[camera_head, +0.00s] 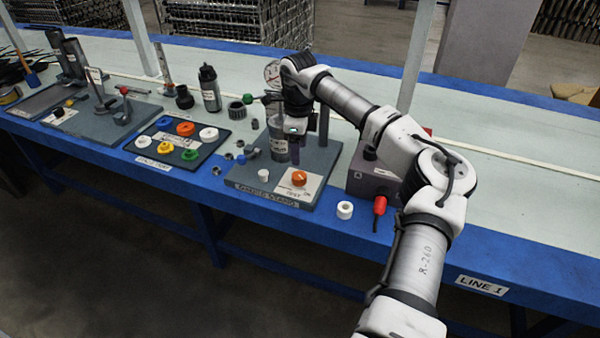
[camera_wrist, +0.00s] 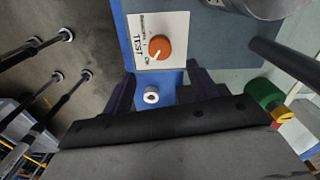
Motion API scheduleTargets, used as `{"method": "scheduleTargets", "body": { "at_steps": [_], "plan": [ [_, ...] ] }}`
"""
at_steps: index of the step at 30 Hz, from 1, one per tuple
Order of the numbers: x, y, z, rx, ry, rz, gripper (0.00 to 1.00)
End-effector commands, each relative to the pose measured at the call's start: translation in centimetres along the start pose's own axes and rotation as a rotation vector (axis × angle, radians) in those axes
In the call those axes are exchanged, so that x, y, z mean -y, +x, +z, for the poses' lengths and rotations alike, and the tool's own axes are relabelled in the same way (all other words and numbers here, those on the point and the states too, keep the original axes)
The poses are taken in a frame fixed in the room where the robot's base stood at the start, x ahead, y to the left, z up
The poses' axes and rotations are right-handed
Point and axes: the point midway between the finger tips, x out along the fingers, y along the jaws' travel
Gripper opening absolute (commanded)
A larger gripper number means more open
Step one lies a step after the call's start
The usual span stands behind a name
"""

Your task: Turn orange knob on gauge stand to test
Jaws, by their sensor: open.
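The orange knob (camera_head: 299,177) sits on a white label plate at the front right of the grey gauge stand (camera_head: 240,178). In the wrist view the knob (camera_wrist: 160,47) is on the plate marked TEST (camera_wrist: 145,22), with a pale pointer line on its face. My gripper (camera_head: 293,150) hangs above the stand, behind the knob in the head view. In the wrist view my gripper (camera_wrist: 158,88) has its two dark fingers apart, with the knob beyond their tips and nothing held between them. A grey cylinder (camera_head: 278,150) on the stand is partly hidden by my gripper.
A white ring (camera_head: 345,210) and a red-handled tool (camera_head: 379,208) lie right of the stand near a grey box (camera_head: 368,182). A tray of coloured caps (camera_head: 150,148) is to the left. A gauge (camera_head: 272,72) and post stand behind my gripper.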

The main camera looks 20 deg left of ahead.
Motion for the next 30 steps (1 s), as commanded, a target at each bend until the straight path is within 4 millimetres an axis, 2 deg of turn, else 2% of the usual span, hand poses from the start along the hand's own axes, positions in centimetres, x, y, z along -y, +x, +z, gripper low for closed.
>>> {"method": "scheduleTargets", "body": {
  "at_steps": [1, 6, 13, 18, 26, 30],
  "plan": [
    [-0.1, 1.2, 0.1, 0.003, -0.001, 0.004, 0.59],
    [-0.1, 4.8, 0.1, 0.003, 0.000, 0.004, 0.59],
    [-0.1, 8.2, 0.1, 0.002, 0.000, 0.002, 0.59],
    [-0.1, 9.1, 0.1, 0.003, -0.001, 0.000, 0.59],
    [-0.1, 9.2, 0.1, 0.003, -0.001, 0.000, 0.59],
    [-0.1, 9.2, 0.1, 0.003, -0.001, 0.000, 0.42]
  ]
}}
